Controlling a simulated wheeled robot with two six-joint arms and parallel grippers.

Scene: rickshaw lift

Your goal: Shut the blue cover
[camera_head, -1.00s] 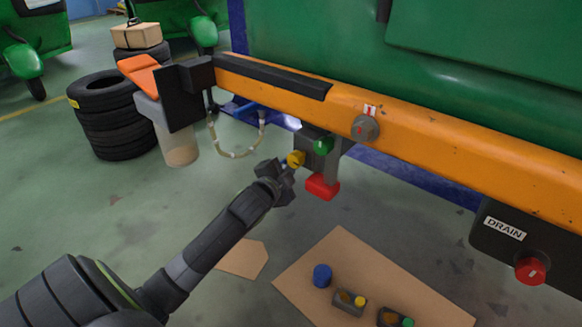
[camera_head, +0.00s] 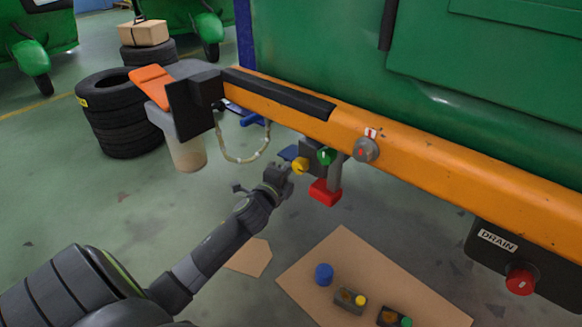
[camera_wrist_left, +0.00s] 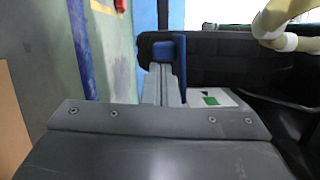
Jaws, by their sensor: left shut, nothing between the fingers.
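The blue cover (camera_head: 289,153) shows as a small blue flap at the left of the dark box under the orange beam. My left gripper (camera_head: 281,171) is just below and in front of it, beside the yellow knob (camera_head: 300,165). In the left wrist view, the shut fingers (camera_wrist_left: 164,82) reach toward a blue piece (camera_wrist_left: 168,50), which seems to be the cover. Whether they touch it I cannot tell. The gripper holds nothing. My right gripper is not in view.
A green knob (camera_head: 325,156), a grey knob (camera_head: 366,149) and a red block (camera_head: 325,192) are close to the right. The orange beam (camera_head: 430,165) runs above. A pale hose (camera_head: 243,160) hangs at the left. Cardboard (camera_head: 345,260) with small parts lies below.

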